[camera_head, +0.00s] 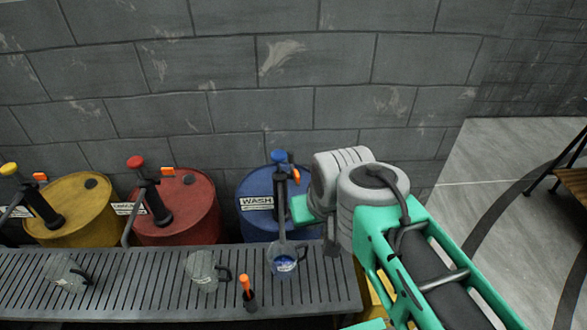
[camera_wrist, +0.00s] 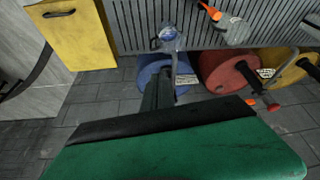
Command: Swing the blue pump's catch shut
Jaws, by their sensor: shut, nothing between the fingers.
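The blue pump (camera_head: 281,182), dark with a blue knob, stands upright on the blue drum (camera_head: 254,181) in the head view. Its pale spout reaches down to a clear jug (camera_head: 285,264) with some blue liquid in it. My gripper (camera_head: 291,208) is shut and empty, close to the right side of the pump body; I cannot tell whether it touches. In the wrist view my dark fingers (camera_wrist: 160,90) are together over the blue drum (camera_wrist: 148,70).
A red drum (camera_head: 180,222) and a yellow drum (camera_head: 82,215) stand left, their pumps showing orange tabs. The slatted bench (camera_head: 150,294) holds two more jugs and an orange-handled piece (camera_head: 246,289). A block wall (camera_head: 210,60) is close behind. Open floor (camera_head: 500,165) lies right.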

